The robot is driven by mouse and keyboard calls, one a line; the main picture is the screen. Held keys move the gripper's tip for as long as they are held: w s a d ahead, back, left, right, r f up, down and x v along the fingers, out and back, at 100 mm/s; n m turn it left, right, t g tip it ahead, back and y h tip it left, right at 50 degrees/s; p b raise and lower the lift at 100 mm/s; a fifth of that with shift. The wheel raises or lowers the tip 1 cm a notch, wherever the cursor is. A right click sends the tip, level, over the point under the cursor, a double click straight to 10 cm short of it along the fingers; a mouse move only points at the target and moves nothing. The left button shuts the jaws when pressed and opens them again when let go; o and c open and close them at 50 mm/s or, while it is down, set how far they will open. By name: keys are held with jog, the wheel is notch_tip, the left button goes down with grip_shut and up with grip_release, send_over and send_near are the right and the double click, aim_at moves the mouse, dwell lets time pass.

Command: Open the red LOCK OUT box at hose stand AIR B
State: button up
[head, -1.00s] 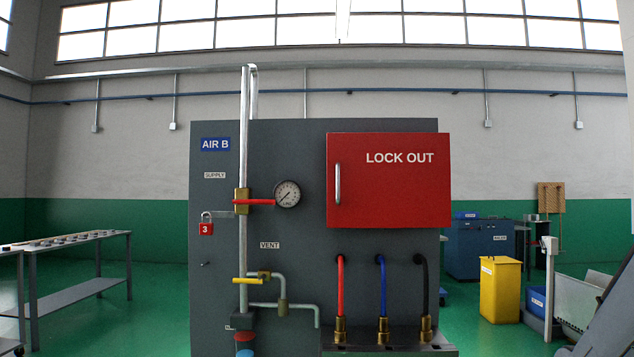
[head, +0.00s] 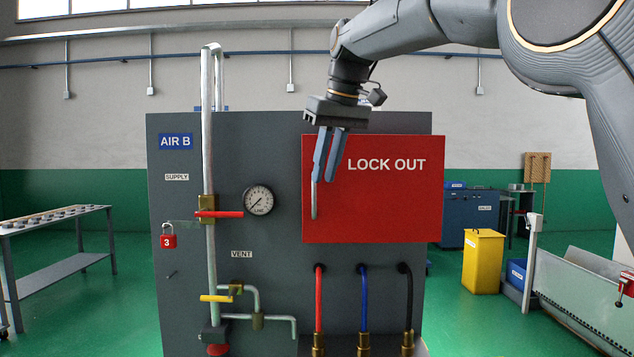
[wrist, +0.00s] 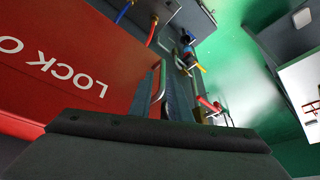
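The red LOCK OUT box (head: 390,205) is on the right of the grey AIR B panel, and its door looks shut. Its upright metal handle (head: 314,200) is on the door's left side. My gripper (head: 325,178) points down in front of the handle's upper part. Its fingers are slightly apart, with red door showing between them in the head view. The left finger covers the handle's top. In the wrist view the handle (wrist: 161,82) shows close to the fingers, beside the red door (wrist: 65,65). I cannot tell whether the handle is between the fingers.
A gauge (head: 258,200), a supply pipe with red lever (head: 220,214), and a red padlock (head: 168,236) are left of the box. Red, blue and black hoses (head: 362,300) hang below it. A yellow bin (head: 483,262) stands right; a bench (head: 60,225) stands left.

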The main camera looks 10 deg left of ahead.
aim_at(315, 212)
jog(key=p+x, duration=0.1)
jog(key=x, duration=0.2)
jog(key=a+p+x, duration=0.1)
jog(key=x, duration=0.3)
jog(key=shift+r, duration=0.2)
grip_shut()
